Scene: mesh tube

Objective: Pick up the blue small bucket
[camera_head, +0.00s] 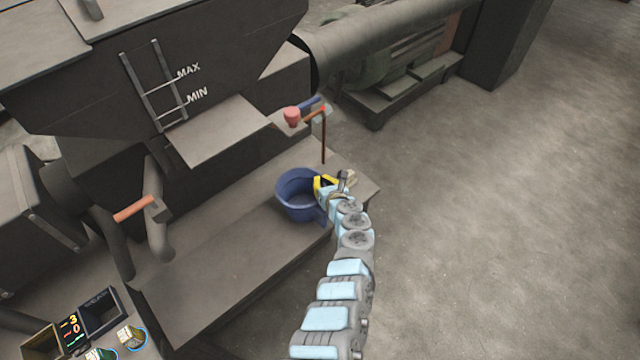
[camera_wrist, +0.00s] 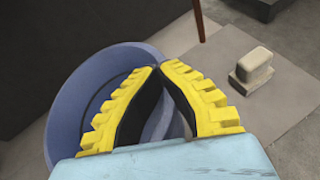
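The blue small bucket (camera_head: 297,200) stands upright at the right end of the grey ledge in the head view, open side up. It also shows in the wrist view (camera_wrist: 82,95), and its inside looks empty. My gripper (camera_head: 322,184) is at the bucket's right rim. In the wrist view, the yellow fingers of my gripper (camera_wrist: 159,67) are closed, with the tips almost together at the rim. Blue bucket wall shows between the fingers. The fingers hide part of the right rim. I cannot tell whether the bucket is clear of the ledge.
The grey ledge (camera_head: 215,265) is bare left of the bucket. A thin brown post (camera_head: 324,140) and a red knob (camera_head: 291,116) stand behind it. A pale block (camera_wrist: 253,68) lies right of the fingers. Open floor (camera_head: 500,220) is to the right.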

